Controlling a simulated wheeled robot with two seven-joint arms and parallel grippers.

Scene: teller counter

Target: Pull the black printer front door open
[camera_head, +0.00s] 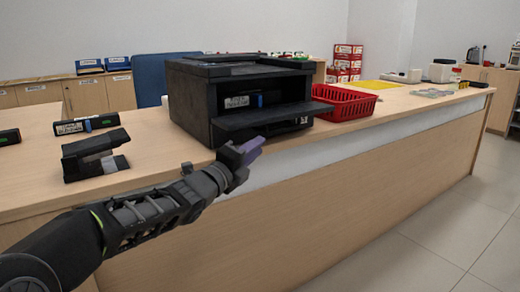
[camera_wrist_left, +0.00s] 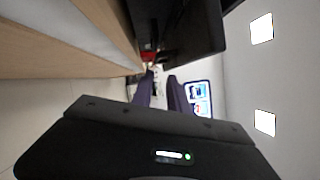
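The black printer (camera_head: 190,95) stands on the counter, with a dark recess in its front. Its front door (camera_head: 270,117) looks like a flat black panel sticking out nearly level below that recess, so it appears lowered. My left gripper (camera_head: 251,150) is in front of the printer and below the panel's left part, past the counter's front edge. In the left wrist view its two purple fingers (camera_wrist_left: 161,82) are apart with nothing between them. The printer's black body (camera_wrist_left: 175,28) fills the upper middle there, clear of the fingers. My right gripper is not in view.
A red basket (camera_head: 345,102) stands right beside the printer. A black stapler-like device (camera_head: 92,157) and a labelled black box (camera_head: 86,124) lie to its left. The wooden counter's front wall (camera_head: 330,200) is below my left gripper. Open floor (camera_head: 440,235) lies at right.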

